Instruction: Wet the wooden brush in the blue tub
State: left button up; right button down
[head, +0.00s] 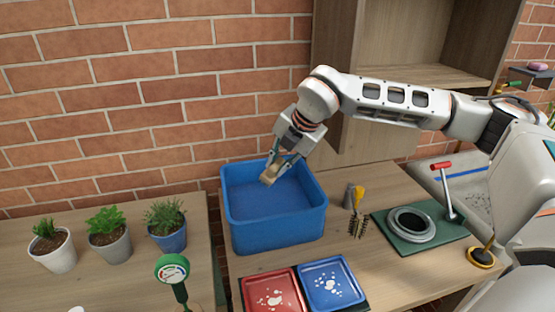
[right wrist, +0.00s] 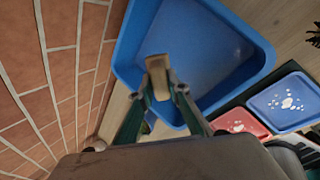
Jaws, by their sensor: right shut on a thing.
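The blue tub (head: 275,233) stands on the wooden table, open at the top, with a blue inside; I cannot tell the water level. The wooden brush (head: 270,175) is held in my right gripper (head: 278,160), above the tub's back right part. In the right wrist view the brush (right wrist: 158,78) shows as a tan block between the fingers, with the tub (right wrist: 125,72) below and around it. My right gripper (right wrist: 160,92) is shut on the brush. Whether the brush touches the tub's inside or any water is unclear. My left gripper is not in view.
A red tray (head: 290,283) and a blue tray (head: 345,272) with white bits lie in front of the tub. Potted plants (head: 108,235) stand left. A brick wall is behind.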

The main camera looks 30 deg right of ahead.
aim_at(278, 163)
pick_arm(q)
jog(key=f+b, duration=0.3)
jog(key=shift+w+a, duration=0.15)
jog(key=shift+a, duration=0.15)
pick_arm(e)
notch_tip(278, 163, down, 6)
dwell(0.4)
jog(key=shift+r+p, duration=1.8)
jog(key=shift+r, duration=1.7)
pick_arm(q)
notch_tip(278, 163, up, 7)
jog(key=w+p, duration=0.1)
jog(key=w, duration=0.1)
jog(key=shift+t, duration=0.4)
pick_arm(e)
jog(key=shift+r, duration=1.2)
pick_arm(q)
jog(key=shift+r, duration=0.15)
pick_arm(e)
jog(key=shift+r, duration=0.1)
